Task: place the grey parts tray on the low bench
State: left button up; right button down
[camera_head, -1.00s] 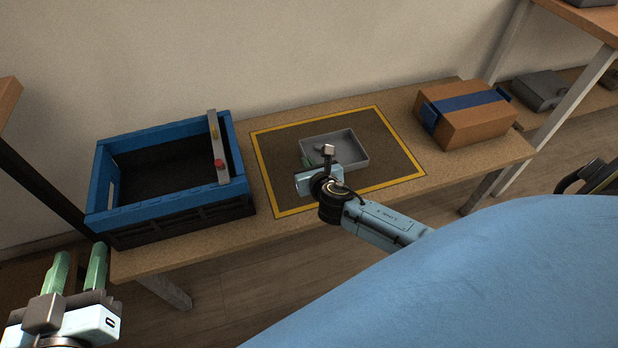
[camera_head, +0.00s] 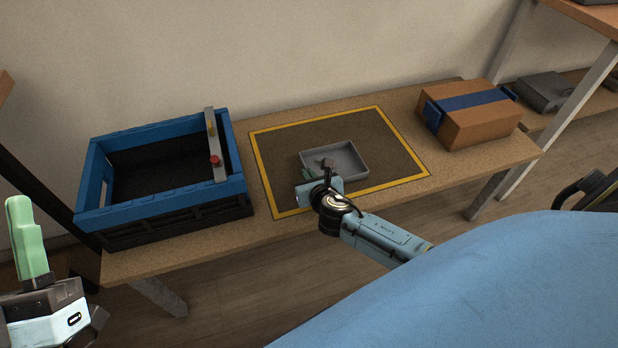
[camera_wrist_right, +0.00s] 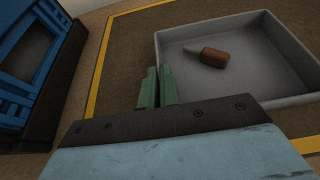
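The grey parts tray (camera_head: 350,157) is level over the dark, yellow-edged mat area (camera_head: 385,143) on the low bench (camera_head: 235,240). I cannot tell whether its base touches the mat. In the right wrist view the tray (camera_wrist_right: 235,40) holds a small brown-handled item (camera_wrist_right: 213,57). My right gripper (camera_head: 318,172) is at the tray's left side. Its green fingers (camera_wrist_right: 158,87) are close together with the tray's left wall between them. My left gripper (camera_head: 25,240) is at the left edge, away from the tray; one green finger shows, and its opening is hidden.
A blue and black crate (camera_head: 165,180) with a grey bar and red knob (camera_head: 215,160) stands left of the mat. A brown box with blue tape (camera_head: 475,125) stands right of it. Mat around the tray is clear. Shelving (camera_head: 570,100) stands at the right.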

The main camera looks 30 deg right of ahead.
dwell(0.3)
jog(key=shift+f, duration=0.2)
jog(key=c, duration=1.6)
grip_release()
jog(key=shift+c, duration=0.2)
jog(key=shift+r, duration=0.1)
